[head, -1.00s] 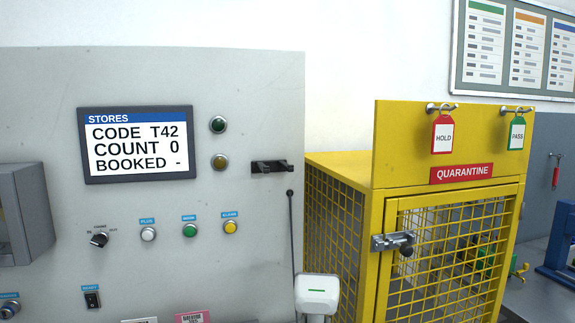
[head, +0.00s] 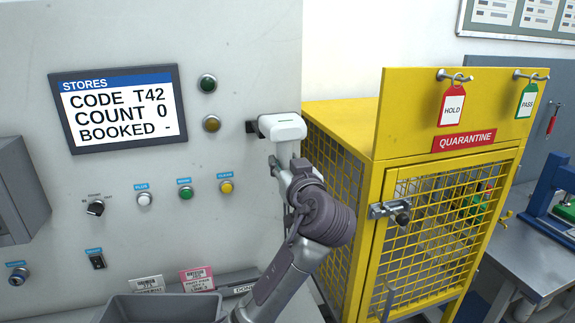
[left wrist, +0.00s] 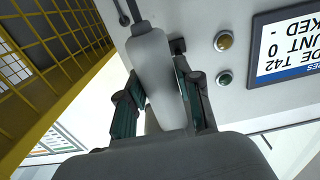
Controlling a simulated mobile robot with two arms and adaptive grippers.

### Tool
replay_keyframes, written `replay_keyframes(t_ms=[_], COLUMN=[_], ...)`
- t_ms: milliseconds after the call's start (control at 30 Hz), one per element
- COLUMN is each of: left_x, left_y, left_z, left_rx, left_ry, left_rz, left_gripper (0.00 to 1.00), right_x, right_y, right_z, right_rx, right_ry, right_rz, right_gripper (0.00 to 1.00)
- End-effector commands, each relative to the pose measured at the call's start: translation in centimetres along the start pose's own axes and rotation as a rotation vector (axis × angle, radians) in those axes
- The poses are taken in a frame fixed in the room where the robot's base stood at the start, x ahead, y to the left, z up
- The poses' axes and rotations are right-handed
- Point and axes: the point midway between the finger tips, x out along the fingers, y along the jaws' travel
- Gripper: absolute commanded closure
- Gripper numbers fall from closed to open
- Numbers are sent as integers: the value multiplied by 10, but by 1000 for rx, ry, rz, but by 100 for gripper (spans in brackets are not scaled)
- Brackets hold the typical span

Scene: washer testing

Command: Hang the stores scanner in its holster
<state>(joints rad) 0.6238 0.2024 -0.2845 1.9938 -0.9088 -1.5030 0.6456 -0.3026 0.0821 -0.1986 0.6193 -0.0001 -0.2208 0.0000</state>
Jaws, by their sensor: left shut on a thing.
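The white stores scanner (head: 283,127) is upright at the right edge of the grey panel, its head over most of the black holster bracket. Only the left end of the holster (head: 252,127) shows, so I cannot tell whether the scanner rests in it. My left gripper (head: 284,163) is shut on the scanner's handle below the head. In the left wrist view the scanner (left wrist: 152,60) lies between the two dark fingers (left wrist: 162,100), and a black part of the holster (left wrist: 178,46) shows beside it. My right gripper is not in view.
The yellow quarantine cage (head: 440,190) stands close on the right, with a red HOLD tag (head: 451,106) and a green PASS tag (head: 526,99) on hooks. The STORES screen (head: 118,108), lamps and buttons are on the panel to the left. A grey bin (head: 160,308) is below.

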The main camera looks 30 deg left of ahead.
Motion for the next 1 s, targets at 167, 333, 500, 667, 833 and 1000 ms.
replay_keyframes(t_ms=[167,333,500,667,833,1000], left_x=[19,36,53,69,86,101], left_y=[0,0,0,0,0,0], left_z=[-1,0,1,2,2,2], left_rx=[1,1,-1,-1,-1,-1], left_ry=[3,3,2,0,2,2], left_rz=[-2,0,0,0,0,1], left_gripper=[100,100,100,100,100,100], right_x=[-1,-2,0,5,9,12], right_y=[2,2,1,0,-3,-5], right_z=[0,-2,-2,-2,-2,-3], right_rx=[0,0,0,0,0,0], right_ry=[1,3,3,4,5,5], right_rz=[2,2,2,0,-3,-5], right_gripper=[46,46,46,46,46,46])
